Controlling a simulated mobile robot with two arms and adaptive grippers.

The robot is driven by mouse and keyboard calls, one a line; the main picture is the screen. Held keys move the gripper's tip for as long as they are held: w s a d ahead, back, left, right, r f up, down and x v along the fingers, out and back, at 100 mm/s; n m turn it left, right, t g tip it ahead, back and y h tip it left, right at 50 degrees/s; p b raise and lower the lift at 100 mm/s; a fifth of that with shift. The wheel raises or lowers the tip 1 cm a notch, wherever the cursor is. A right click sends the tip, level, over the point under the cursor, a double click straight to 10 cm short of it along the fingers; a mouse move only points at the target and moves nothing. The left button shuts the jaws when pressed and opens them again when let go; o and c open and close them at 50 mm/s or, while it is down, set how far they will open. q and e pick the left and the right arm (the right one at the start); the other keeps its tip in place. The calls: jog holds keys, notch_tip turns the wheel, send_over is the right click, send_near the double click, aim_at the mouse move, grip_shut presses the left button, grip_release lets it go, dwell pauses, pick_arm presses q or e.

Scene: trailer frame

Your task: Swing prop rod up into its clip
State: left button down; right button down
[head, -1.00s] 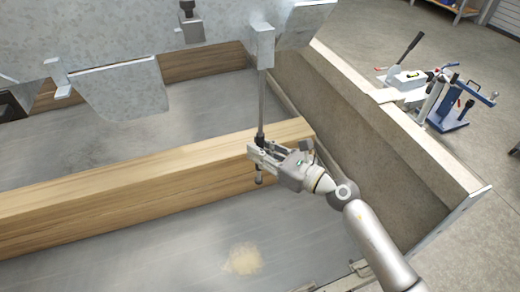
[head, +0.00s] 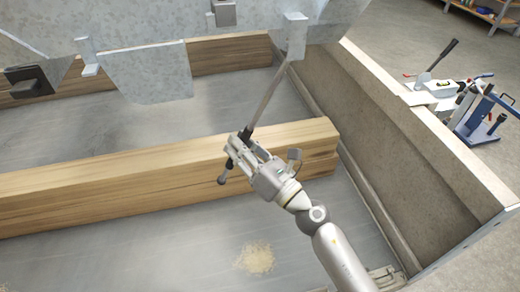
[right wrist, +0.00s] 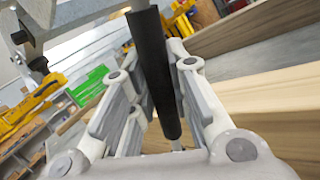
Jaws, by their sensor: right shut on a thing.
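The prop rod (head: 271,96) is a thin grey rod hanging from a metal bracket (head: 294,36) under the galvanized panel. It tilts, with its lower end to the left. My right gripper (head: 243,146) is shut around the rod's lower part, above the timber beam. The rod's dark tip (head: 222,180) sticks out below the fingers. In the right wrist view, the black sleeve (right wrist: 152,75) of the rod runs between both fingers. A small grey block (head: 223,13) and a dark fitting (head: 30,80) sit at the panel; I cannot tell which is the clip. My left gripper is not in view.
A thick timber beam (head: 120,180) crosses the trailer bed below my gripper. A metal plate (head: 145,72) hangs from the panel at left. The trailer side wall (head: 420,150) stands at right, with a blue tool stand (head: 480,118) outside.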

jog(key=shift+s+a+r+m+t+b, duration=0.2)
jog(key=shift+a+r+m, duration=0.25)
jog(key=shift+a, duration=0.2)
jog(key=shift+s+a+r+m+t+b, duration=0.1)
jog(key=shift+s+a+r+m+t, duration=0.25)
jog(key=shift+a, duration=0.3)
jog(key=shift+s+a+r+m+t+b, duration=0.1)
jog(key=shift+a+r+m, duration=0.4)
jog(key=shift+a, duration=0.15)
